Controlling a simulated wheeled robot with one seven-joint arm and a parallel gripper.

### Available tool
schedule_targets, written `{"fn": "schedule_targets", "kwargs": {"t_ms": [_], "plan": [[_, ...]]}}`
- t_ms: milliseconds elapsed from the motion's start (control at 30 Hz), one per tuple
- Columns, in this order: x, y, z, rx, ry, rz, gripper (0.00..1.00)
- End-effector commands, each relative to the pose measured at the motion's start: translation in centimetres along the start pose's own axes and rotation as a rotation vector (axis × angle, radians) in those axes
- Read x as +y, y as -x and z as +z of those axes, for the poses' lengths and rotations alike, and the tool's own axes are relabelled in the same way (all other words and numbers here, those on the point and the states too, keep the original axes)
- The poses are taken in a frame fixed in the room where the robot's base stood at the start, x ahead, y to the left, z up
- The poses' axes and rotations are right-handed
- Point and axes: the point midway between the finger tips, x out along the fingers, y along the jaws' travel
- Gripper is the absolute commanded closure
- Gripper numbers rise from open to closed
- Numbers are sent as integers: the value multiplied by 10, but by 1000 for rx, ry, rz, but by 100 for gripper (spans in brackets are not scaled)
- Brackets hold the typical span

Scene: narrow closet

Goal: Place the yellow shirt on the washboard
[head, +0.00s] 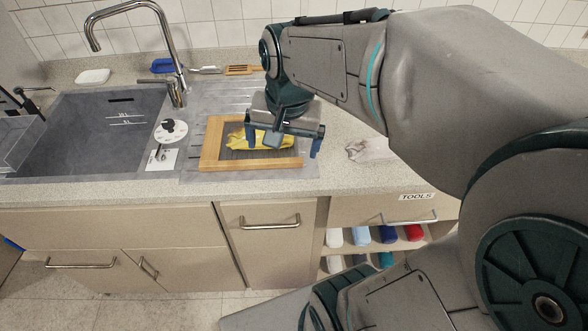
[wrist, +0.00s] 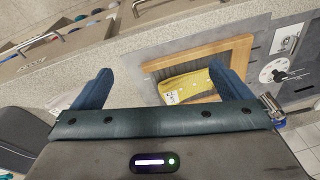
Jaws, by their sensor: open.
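The yellow shirt (head: 262,139) lies folded on the washboard, inside its wooden frame. It also shows in the wrist view (wrist: 187,86), with a small white label. The washboard (head: 210,146) is a wooden-framed board with a dark middle, lying flat on the drainer beside the sink; its frame shows in the wrist view (wrist: 200,50). My gripper (head: 283,148) is open above the right part of the washboard, fingers pointing down. In the wrist view its blue fingers (wrist: 158,88) are wide apart with nothing held between them. My gripper hides part of the shirt in the head view.
A sink (head: 90,125) with a tall tap (head: 165,40) is at the left. A white dial device (head: 165,145) stands between sink and washboard. A greyish cloth (head: 370,150) lies on the counter at right. Brushes and a blue item (head: 163,66) lie at the back.

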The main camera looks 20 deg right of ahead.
Motion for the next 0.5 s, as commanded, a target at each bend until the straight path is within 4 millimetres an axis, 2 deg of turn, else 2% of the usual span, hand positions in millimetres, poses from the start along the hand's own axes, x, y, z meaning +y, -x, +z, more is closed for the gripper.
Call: {"fn": "schedule_targets", "kwargs": {"t_ms": [33,100,200,333,500], "plan": [[9,0,16,19,99,-6,2],[18,-4,34,36,231,-6,2],[28,-9,52,55,376,-4,2],[35,-13,64,71,479,0,2],[37,-14,66,72,508,1,2]]}}
